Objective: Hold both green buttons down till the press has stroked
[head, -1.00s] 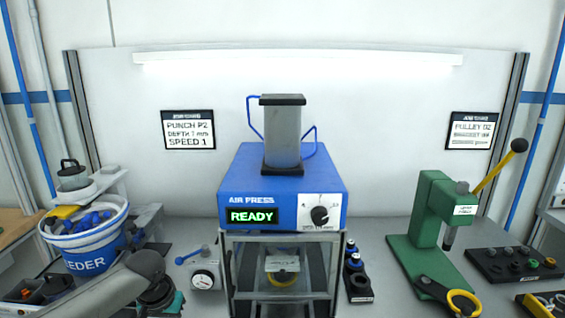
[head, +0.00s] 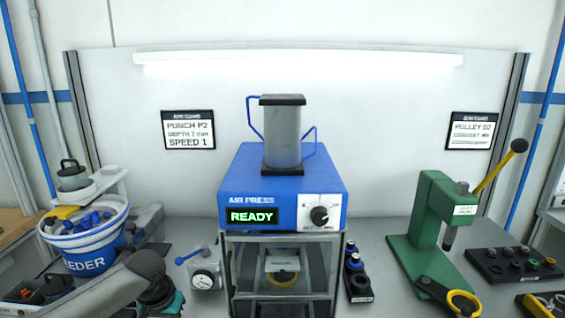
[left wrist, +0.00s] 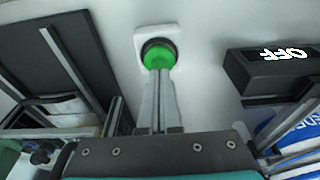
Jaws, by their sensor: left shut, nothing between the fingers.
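The blue air press (head: 282,185) stands at the middle of the bench, its green display (head: 252,216) reading READY. In the left wrist view one green button (left wrist: 158,57) sits in a dark ring on a white mount. My left gripper (left wrist: 159,72) is shut and empty, its fingertips at the lower part of this button and overlapping it in the picture. I cannot tell whether the button is pressed in. In the head view my left arm comes in at the lower left, with its fingers out of sight. The other green button and my right gripper are not in view.
A bucket marked FEEDER (head: 85,250) stands at the left. A dial gauge (head: 204,278) sits left of the press frame, and a green hand press (head: 430,220) stands at the right. A dark box marked OFF (left wrist: 275,72) is right of the button in the wrist view.

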